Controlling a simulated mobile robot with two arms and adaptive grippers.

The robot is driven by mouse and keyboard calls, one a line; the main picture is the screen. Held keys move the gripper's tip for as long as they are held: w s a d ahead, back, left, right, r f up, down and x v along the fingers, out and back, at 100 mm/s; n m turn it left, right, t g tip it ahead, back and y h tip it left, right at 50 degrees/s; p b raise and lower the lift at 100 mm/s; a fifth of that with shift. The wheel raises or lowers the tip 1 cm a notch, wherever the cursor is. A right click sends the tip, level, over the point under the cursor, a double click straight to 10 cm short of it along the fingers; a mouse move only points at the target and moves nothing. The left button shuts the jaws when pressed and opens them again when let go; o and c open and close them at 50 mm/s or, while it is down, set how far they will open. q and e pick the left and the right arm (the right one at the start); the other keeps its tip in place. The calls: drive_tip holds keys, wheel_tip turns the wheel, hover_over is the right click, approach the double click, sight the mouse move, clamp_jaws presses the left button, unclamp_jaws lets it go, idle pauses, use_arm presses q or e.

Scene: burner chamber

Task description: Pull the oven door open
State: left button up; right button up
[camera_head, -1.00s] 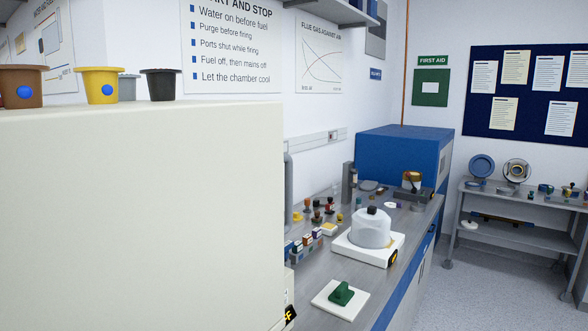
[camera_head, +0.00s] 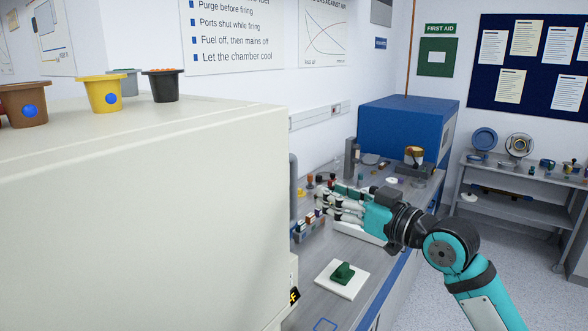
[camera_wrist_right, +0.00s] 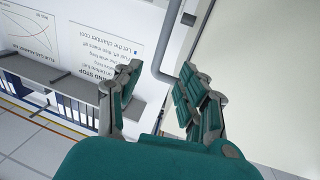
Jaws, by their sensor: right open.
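A large cream cabinet (camera_head: 140,220), which looks like the oven, fills the left of the head view. A grey upright bar (camera_head: 294,185), likely its door handle, stands at its right edge. The front face of the cabinet is turned away from the head view. In the right wrist view, a bent grey bar (camera_wrist_right: 172,45) runs beside a cream surface (camera_wrist_right: 265,80). My right gripper (camera_head: 325,205) is right of the bar, above the bench, with fingers towards the left. In the wrist view the right gripper (camera_wrist_right: 160,80) is open and empty, the bar beyond its fingertips. My left gripper is out of view.
Brown (camera_head: 24,104), yellow (camera_head: 104,94) and black (camera_head: 163,86) pots stand on the cabinet top. A bench (camera_head: 375,275) carries a green block on a white plate (camera_head: 343,277), small coloured items and a blue box (camera_head: 405,130). Floor is clear at the right.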

sight(296, 178)
drive_tip(key=p+x, duration=0.4)
drive_tip(key=x, duration=0.8)
drive_tip(key=shift+a+r+p, duration=0.1)
drive_tip(key=shift+a+p, duration=0.05)
drive_tip(key=shift+p, duration=0.15)
clamp_jaws()
